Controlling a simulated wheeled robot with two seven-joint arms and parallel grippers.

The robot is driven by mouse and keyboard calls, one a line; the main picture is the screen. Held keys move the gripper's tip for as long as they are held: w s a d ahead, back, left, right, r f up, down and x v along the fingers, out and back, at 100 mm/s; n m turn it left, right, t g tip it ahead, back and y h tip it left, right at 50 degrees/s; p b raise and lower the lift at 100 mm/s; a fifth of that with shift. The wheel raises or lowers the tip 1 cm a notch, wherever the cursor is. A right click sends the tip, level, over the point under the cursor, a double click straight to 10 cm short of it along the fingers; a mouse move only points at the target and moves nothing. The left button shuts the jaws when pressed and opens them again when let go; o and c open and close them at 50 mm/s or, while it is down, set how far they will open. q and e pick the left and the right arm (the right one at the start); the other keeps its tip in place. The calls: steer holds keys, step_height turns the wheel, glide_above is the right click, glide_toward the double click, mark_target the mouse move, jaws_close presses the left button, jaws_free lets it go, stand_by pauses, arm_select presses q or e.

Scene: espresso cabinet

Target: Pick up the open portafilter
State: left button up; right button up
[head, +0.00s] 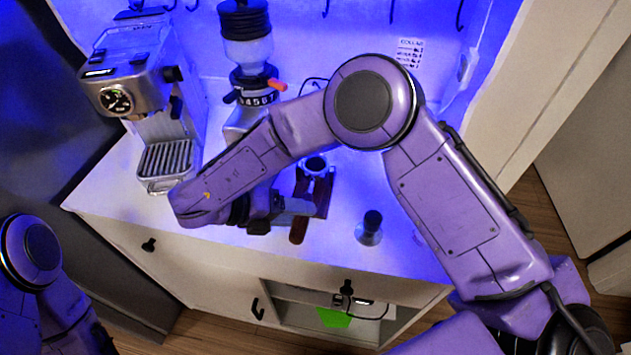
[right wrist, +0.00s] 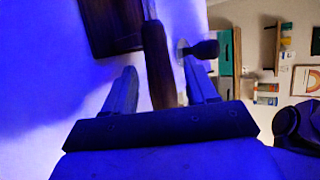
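The portafilter (head: 315,166) rests at a dark wooden stand (head: 325,190) on the white counter, its round basket up and its brown wooden handle (head: 297,231) pointing to the counter's front. My right gripper (head: 303,208) is over the handle, partly hiding it and the stand. In the right wrist view the handle (right wrist: 160,70) runs between the two spread fingers of my right gripper (right wrist: 158,80), with gaps on both sides. Of my left arm only links show at the lower left; its gripper is out of view.
An espresso machine (head: 135,85) stands at the left and a grinder (head: 247,55) at the back. A small tamper (head: 370,228) stands right of the handle; it shows in the right wrist view (right wrist: 203,49). The counter's front edge is close to the handle.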

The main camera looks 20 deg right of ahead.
steer(key=shift+s, duration=0.15)
steer(key=c, duration=0.5)
steer(key=shift+a, duration=0.1)
jaws_close()
steer(key=shift+w, duration=0.25)
steer(key=shift+r, duration=0.1)
